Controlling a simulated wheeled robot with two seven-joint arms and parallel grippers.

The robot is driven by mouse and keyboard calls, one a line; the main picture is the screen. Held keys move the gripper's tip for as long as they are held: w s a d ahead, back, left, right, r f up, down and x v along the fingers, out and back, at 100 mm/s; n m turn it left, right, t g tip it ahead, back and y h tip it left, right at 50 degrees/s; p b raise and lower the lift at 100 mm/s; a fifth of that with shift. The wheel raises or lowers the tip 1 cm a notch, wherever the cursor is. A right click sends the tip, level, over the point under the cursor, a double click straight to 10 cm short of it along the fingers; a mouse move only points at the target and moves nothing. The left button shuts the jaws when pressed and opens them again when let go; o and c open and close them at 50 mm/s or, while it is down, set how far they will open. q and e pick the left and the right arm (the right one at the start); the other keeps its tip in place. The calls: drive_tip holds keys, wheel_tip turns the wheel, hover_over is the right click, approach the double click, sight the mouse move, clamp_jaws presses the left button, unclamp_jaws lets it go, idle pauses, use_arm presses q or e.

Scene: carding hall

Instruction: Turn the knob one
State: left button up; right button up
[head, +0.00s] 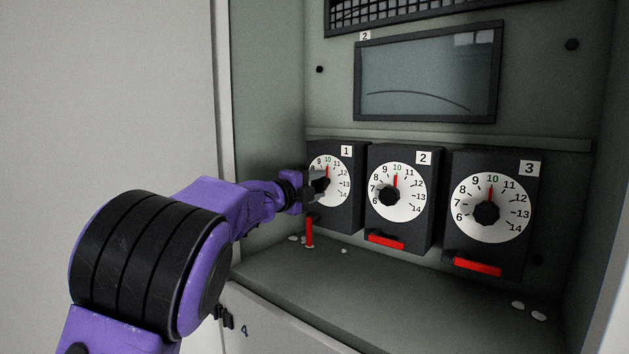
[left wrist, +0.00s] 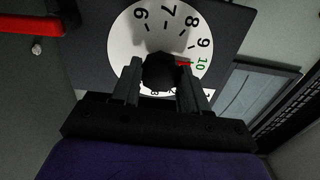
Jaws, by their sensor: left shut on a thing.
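Knob one is the black knob on the dial of box 1 (head: 347,200), the leftmost of three dark boxes. Its white dial (head: 340,188) has a red pointer at about the green 10. In the left wrist view the black knob (left wrist: 160,71) sits between the fingers, with the red pointer (left wrist: 183,64) toward the green 10. My left gripper (head: 319,184) is shut on this knob, a finger on either side; it also shows in the left wrist view (left wrist: 160,84). In the head view the gripper partly hides the knob and the dial's left side. My right gripper is not in view.
Box 2's knob (head: 388,195) and box 3's knob (head: 486,213) stand to the right, pointers near 10. The red lever under box 1 (head: 309,232) hangs down; those under box 2 (head: 386,242) and box 3 (head: 478,267) lie across. Pale bits lie on the shelf (head: 400,290).

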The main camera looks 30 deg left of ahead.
use_arm(q)
drive_tip(key=shift+n, duration=0.3)
drive_tip(key=o, duration=1.1)
drive_tip(key=shift+c, duration=0.2)
drive_tip(key=s+b, duration=0.3)
drive_tip(key=s, duration=0.7)
drive_tip(key=shift+s+a+b, duration=0.15)
drive_tip(key=shift+a+b, duration=0.15)
drive_tip(key=shift+a, duration=0.05)
drive_tip(key=shift+f, duration=0.15)
